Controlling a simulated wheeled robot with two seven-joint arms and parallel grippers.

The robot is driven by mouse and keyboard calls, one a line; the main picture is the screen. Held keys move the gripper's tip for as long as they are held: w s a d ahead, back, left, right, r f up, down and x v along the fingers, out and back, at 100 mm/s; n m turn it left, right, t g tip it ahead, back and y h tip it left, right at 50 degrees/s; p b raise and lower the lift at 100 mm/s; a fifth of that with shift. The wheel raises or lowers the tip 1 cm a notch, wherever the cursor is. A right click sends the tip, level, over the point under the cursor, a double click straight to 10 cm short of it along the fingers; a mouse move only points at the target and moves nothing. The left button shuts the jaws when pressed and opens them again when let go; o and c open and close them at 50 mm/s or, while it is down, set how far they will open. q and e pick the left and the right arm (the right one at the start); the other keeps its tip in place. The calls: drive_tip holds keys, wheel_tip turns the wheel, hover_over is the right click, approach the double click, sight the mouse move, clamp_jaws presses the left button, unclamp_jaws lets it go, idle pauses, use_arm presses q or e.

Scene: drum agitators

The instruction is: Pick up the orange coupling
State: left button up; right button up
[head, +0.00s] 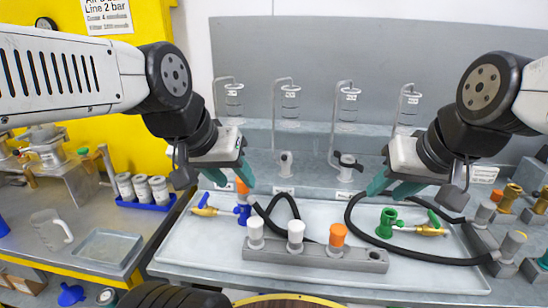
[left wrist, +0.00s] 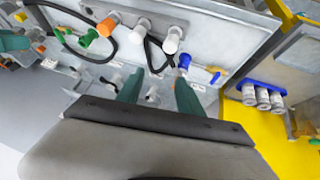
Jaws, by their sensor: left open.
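One orange coupling (head: 338,235) stands on the right end of the grey rack, in front of the grippers; in the left wrist view it (left wrist: 107,26) is at the upper left. A second orange piece (head: 242,187) shows partly beside my left gripper's right finger, above a blue fitting (head: 243,212). My left gripper (head: 231,181) is open with nothing seen between its teal fingers; they also show in the left wrist view (left wrist: 158,88).
Two white-topped couplings (head: 255,232) (head: 296,235) stand on the rack (head: 375,262) beside the orange one. A green fitting (head: 386,222) with a brass valve (head: 430,229) and black hoses (head: 350,212) lie in the pale tray (head: 185,258). Metal posts stand at right.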

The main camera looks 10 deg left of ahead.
use_arm(q)
drive_tip(key=o, duration=0.4)
drive_tip(key=shift+w, duration=0.2)
drive_tip(key=g+y, duration=0.2)
drive_tip(key=g, duration=0.4)
hover_over(243, 191)
drive_tip(key=w, duration=0.1)
drive_tip(key=shift+n, duration=0.3)
wheel_tip(243, 191, down, 8)
drive_tip(key=shift+w+f, duration=0.25)
drive_tip(key=shift+f, duration=0.4)
drive_tip(key=shift+w+a+f, duration=0.1)
drive_tip(key=shift+w+f, duration=0.05)
drive_tip(key=shift+f, duration=1.65)
drive_tip(key=shift+w+a+f, duration=0.1)
drive_tip(key=shift+f, duration=1.65)
